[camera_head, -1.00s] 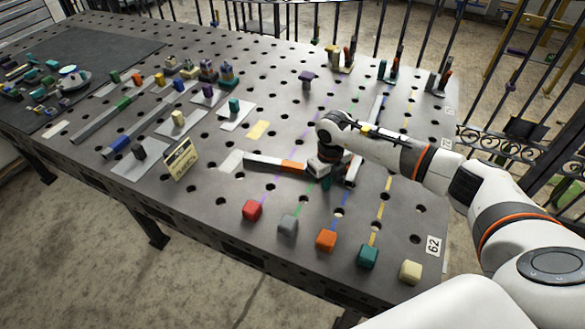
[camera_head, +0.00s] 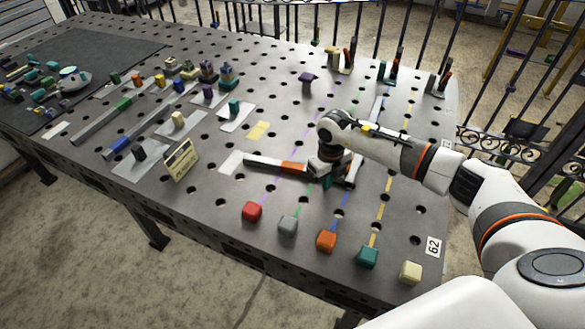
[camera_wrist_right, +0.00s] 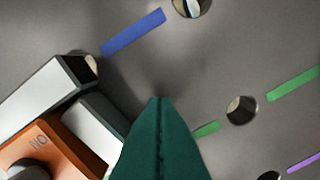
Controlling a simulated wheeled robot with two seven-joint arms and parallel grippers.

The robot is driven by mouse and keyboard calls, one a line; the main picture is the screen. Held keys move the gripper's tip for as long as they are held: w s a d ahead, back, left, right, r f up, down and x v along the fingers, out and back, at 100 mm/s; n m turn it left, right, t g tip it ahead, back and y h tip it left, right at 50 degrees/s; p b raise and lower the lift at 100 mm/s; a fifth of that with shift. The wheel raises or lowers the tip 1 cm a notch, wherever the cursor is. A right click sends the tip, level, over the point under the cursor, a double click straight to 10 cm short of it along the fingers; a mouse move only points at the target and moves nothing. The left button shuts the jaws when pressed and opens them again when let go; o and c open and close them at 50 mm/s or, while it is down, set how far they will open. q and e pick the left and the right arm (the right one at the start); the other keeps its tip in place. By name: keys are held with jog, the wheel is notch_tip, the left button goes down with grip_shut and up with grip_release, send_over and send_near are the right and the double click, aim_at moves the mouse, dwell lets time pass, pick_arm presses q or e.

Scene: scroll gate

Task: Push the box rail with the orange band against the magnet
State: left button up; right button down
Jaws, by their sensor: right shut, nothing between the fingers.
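The rail with the orange band (camera_head: 292,167) lies on the perforated table, with a dark body and a pale top edge. Its right end is at my right gripper (camera_head: 326,182), whose green fingertips are low over the table, pressed together and empty. In the right wrist view, the shut fingers (camera_wrist_right: 160,135) stand beside a pale end piece and the orange band (camera_wrist_right: 40,150); whether they touch is unclear. Another short dark bar (camera_head: 354,170) lies just right of the gripper, partly hidden by my arm. I cannot clearly identify the magnet. My left gripper is not in view.
Red (camera_head: 252,210), grey (camera_head: 288,225), orange (camera_head: 326,240), teal (camera_head: 367,256) and cream (camera_head: 410,271) blocks line the front edge. A yellow sign (camera_head: 181,160) stands at left. Coloured dashed lines cross the table. Small stands sit along the back.

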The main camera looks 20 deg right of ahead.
jog(key=shift+w+d+b, duration=0.9)
jog(key=shift+d+b, duration=0.05)
jog(key=shift+d, duration=0.05)
jog(key=shift+w+d+r, duration=0.1)
jog(key=shift+s+a+p, duration=0.35)
jog(key=shift+s+p, duration=0.1)
jog(key=shift+p, duration=0.05)
jog(key=shift+s+a, duration=0.4)
jog(key=shift+a, duration=0.15)
jog(key=shift+p, duration=0.3)
